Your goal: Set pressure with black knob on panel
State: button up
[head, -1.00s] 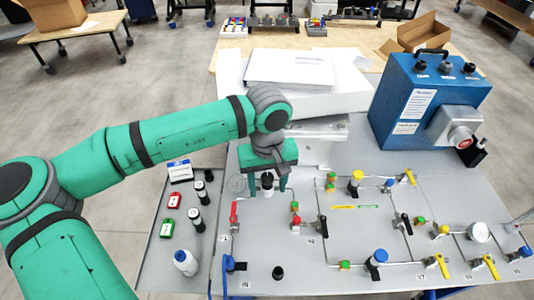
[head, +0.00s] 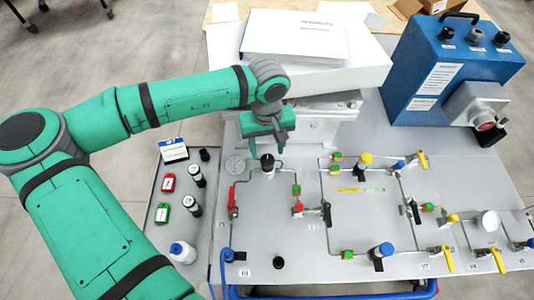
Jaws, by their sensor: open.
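The black knob (head: 267,160) stands upright on a pale base at the upper left of the grey panel (head: 345,222), in the piping line. My gripper (head: 268,148) is open and points down just above and behind the knob in the head view. The knob shows in front of the fingers, and I see nothing held between them. The exact gap between fingers and knob cannot be told. A round pressure gauge (head: 489,222) is at the right of the panel; its reading is too small to tell.
A red-handled valve (head: 232,198) is left of the knob, with a side tray of bottles (head: 183,251) beyond. A white box (head: 312,75) stands behind my gripper. A blue case (head: 450,75) is at the back right. A loose black cap (head: 278,262) is near the front edge.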

aim_at(267, 158)
jog(key=shift+f, duration=2.1)
jog(key=shift+w, duration=0.1)
jog(key=c, duration=1)
jog(key=shift+c, duration=0.2)
